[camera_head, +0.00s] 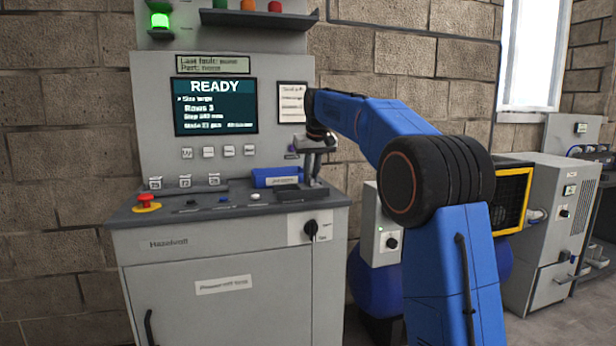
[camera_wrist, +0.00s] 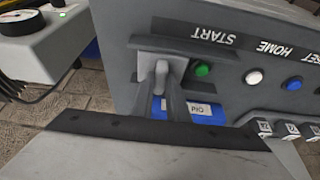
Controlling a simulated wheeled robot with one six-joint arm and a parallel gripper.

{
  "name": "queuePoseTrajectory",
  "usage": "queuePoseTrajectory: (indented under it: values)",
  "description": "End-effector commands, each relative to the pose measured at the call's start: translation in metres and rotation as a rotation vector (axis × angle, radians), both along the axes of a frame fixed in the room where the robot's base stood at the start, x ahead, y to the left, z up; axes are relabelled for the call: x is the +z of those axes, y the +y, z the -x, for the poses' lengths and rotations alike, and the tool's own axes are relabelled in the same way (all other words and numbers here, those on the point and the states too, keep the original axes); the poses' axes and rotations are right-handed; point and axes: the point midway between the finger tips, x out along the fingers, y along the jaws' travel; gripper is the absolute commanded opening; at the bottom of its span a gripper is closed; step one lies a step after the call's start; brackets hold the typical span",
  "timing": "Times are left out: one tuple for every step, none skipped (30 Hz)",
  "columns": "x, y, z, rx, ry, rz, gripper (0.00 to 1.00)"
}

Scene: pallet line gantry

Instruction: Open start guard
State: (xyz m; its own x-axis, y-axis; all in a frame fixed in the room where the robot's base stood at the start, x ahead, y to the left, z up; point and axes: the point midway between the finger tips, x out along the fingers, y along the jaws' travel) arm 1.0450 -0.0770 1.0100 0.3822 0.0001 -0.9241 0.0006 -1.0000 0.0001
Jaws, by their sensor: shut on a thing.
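The start station is at the right end of the grey console's sloped desk (camera_head: 235,212), where a dark piece (camera_head: 288,192) lies below my gripper. In the wrist view, which is turned upside down, the START label (camera_wrist: 213,39) is beside the green button (camera_wrist: 203,69), which is uncovered on the side facing the camera. My gripper (camera_head: 313,178) points down at this corner. In the wrist view my gripper (camera_wrist: 162,78) is shut on a small grey part beside the green button, seemingly the start guard. The fingers hide much of it, so its angle cannot be told.
A white button (camera_wrist: 254,77) and a blue button (camera_wrist: 294,82) sit along the row. A blue box (camera_head: 275,178) lies behind the start station. A red emergency stop (camera_head: 147,201) is at the desk's left, a black rotary switch (camera_head: 311,229) on the front. The screen (camera_head: 215,106) reads READY.

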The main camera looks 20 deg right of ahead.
Motion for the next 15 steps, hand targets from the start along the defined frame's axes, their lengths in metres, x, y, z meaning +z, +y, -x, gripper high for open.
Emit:
queuePoseTrajectory:
  values:
    - [0.0006,0.0000,-0.0002,0.000,-0.002,0.000,0.00]
    - [0.0006,0.0001,-0.0002,0.000,-0.002,0.000,0.21]
    - [0.0006,0.0001,-0.0002,0.000,-0.002,0.000,0.31]
    - [0.0006,0.0001,-0.0001,0.000,-0.002,0.000,0.33]
    - [0.0005,0.0001,-0.0001,0.000,-0.001,0.000,0.33]
    - [0.0005,0.0002,-0.0001,0.000,-0.001,0.000,0.33]
    - [0.0005,0.0002,-0.0001,0.000,-0.001,0.000,0.33]
    - [0.0004,0.0002,-0.0001,0.000,-0.001,0.000,0.33]
    - [0.0004,0.0002,-0.0001,0.000,-0.001,0.000,0.33]
    - [0.0004,0.0002,-0.0001,-0.001,-0.001,0.000,0.33]
    - [0.0004,0.0003,-0.0001,0.000,-0.001,0.000,0.33]
    - [0.0006,0.0003,0.0000,0.000,-0.001,0.000,0.33]
    - [0.0013,0.0003,0.0002,-0.001,-0.001,0.000,0.33]
    - [0.0023,0.0003,0.0006,-0.001,-0.001,0.000,0.33]
    - [0.0045,0.0003,0.0013,0.000,-0.002,0.000,0.33]
